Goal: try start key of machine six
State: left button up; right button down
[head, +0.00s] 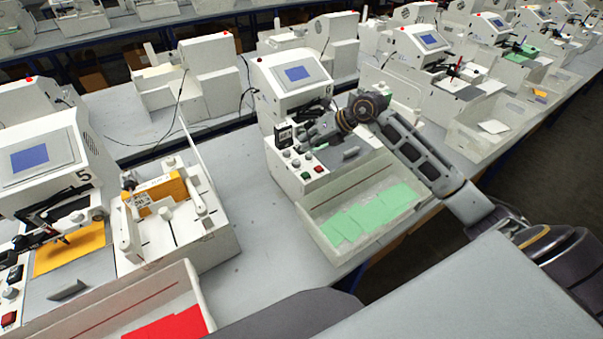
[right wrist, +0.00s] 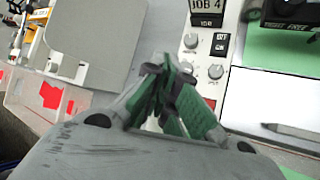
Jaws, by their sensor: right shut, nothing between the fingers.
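The middle machine (head: 290,80) has a blue screen and a white front control panel; I cannot read a number on it. Its panel shows a small black display, knobs and red and green keys (head: 318,168) in the head view. My right gripper (head: 308,140) is shut and empty, just over this panel. In the right wrist view its green-padded fingers (right wrist: 168,105) are together beside the control panel (right wrist: 207,45). That panel has a display reading "JOB 4" and knobs. A red key (right wrist: 210,103) shows partly behind a fingertip. I cannot tell whether the fingers touch the panel. My left gripper is not in view.
A machine marked 5 (head: 45,165) stands at the left, with a clamp-like fixture (head: 180,235) beside it. An open tray (head: 318,205) with green sheets (head: 372,215) sits before the middle machine. A tray with red sheets (head: 168,328) is at the lower left.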

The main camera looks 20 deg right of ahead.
aim_at(307, 172)
notch_tip(307, 172, down, 4)
jog(key=shift+r+b, duration=0.25)
jog(key=shift+b, duration=0.7)
jog(key=shift+f+b, duration=0.8)
jog(key=shift+f, duration=0.6)
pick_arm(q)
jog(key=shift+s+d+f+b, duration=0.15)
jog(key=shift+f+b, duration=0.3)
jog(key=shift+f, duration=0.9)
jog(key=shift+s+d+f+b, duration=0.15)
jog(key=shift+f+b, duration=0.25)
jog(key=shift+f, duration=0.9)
pick_arm(e)
jog(key=shift+f, duration=1.3)
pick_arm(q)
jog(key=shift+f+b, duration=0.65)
pick_arm(e)
jog(key=shift+f, duration=0.85)
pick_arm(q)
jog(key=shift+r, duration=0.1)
pick_arm(e)
jog(key=shift+r, duration=0.1)
pick_arm(q)
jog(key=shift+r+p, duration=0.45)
jog(key=shift+p, duration=0.1)
pick_arm(e)
jog(key=shift+r, duration=0.8)
jog(key=shift+r, duration=0.1)
